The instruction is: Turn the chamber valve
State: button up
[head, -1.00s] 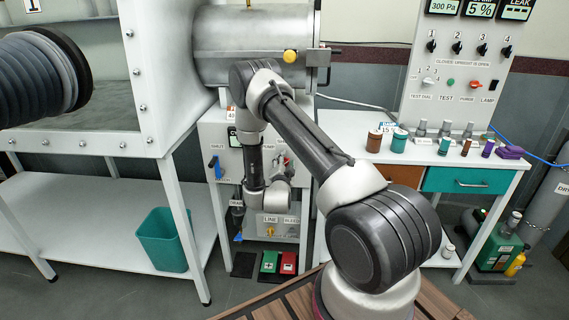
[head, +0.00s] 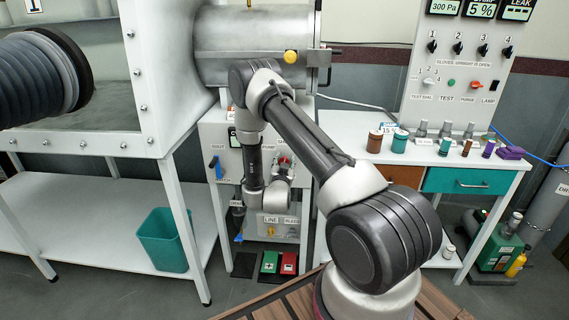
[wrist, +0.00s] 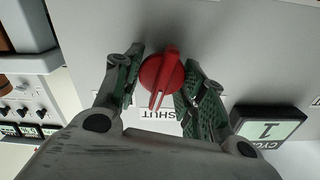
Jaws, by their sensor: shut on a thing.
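A red valve knob (wrist: 162,72) with a raised grip bar sits on a pale panel, with an upside-down SHUT label (wrist: 160,113) beside it. In the wrist view, my gripper (wrist: 160,82) has one finger on each side of the knob and is closed on it. The knob's bar is turned slightly off the vertical of the picture. In the head view, the knob shows as a small red spot (head: 285,160) on the white cabinet under the steel cylinder. My wrist hides much of the gripper there.
A blue lever (head: 215,167) is on the cabinet's left, with a lower LINE/BLEED panel (head: 272,231) below my wrist. A small screen (wrist: 267,126) is beside the knob. The glovebox (head: 90,130) stands left, and a bench with jars (head: 399,141) stands right.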

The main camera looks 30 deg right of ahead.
jog(key=n, duration=0.6)
jog(key=shift+w+a+f, duration=0.1)
jog(key=shift+a, duration=0.05)
jog(key=n, duration=0.6)
jog(key=shift+a+f+n, duration=0.1)
jog(key=shift+a+n, duration=0.05)
jog(key=shift+n, duration=0.15)
jog(key=o, duration=0.9)
jog(key=shift+w, duration=0.1)
jog(key=shift+o, duration=0.2)
jog(key=v, duration=1.2)
